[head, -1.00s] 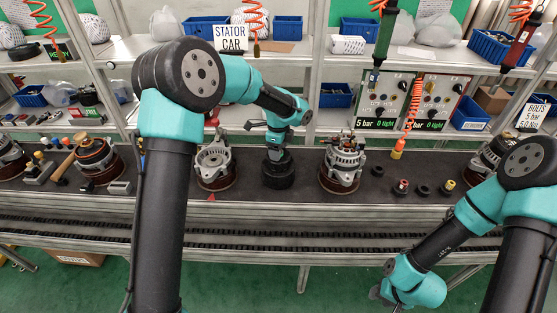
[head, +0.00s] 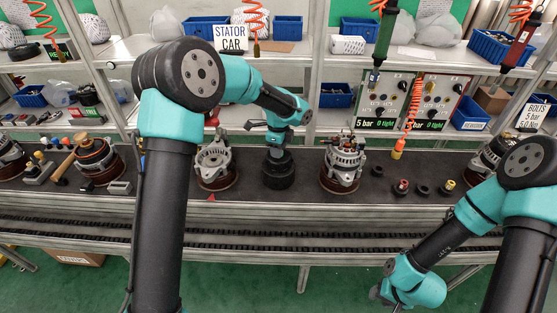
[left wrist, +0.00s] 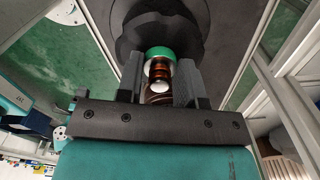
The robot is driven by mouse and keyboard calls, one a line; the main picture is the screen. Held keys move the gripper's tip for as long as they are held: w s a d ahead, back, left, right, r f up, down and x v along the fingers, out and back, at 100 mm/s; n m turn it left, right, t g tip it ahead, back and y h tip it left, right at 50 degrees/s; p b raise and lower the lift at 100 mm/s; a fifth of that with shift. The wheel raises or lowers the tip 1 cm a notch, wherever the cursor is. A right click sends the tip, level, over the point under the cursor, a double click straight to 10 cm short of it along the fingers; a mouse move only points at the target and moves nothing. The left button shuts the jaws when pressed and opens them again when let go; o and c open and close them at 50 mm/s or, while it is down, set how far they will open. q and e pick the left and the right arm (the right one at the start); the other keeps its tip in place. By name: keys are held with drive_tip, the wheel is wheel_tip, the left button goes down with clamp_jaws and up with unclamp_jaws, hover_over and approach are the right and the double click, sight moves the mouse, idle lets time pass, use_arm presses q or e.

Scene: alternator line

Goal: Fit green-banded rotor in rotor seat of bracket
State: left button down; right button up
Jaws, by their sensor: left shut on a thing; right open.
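My left gripper (head: 279,147) points down over the belt, and its fingers are shut on the green-banded rotor. In the left wrist view the rotor's green band (left wrist: 160,53) and coppery shaft show between the two fingers (left wrist: 158,84). Dark lobed parts lie beyond the band. In the head view a black round stand (head: 279,180) is under the gripper; whether the rotor touches it is unclear. The silver bracket (head: 213,160) stands on a brown round base left of the gripper, apart from it; its seat is hard to make out. My right gripper (head: 385,294) is open, low at right.
A built-up alternator (head: 343,160) stands to the right of the gripper. Small black rings and parts (head: 423,190) lie further right. A copper-wound stator (head: 93,153) and a hammer (head: 64,165) are at left. Shelves with blue bins (head: 336,95) rise behind the belt.

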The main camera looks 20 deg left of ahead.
use_arm(q)
drive_tip(key=shift+w+r, duration=0.1)
drive_tip(key=shift+r, duration=0.05)
idle(0.3)
drive_tip(key=shift+r, duration=0.1)
drive_tip(key=shift+r, duration=4.9)
drive_tip(key=shift+a, duration=0.1)
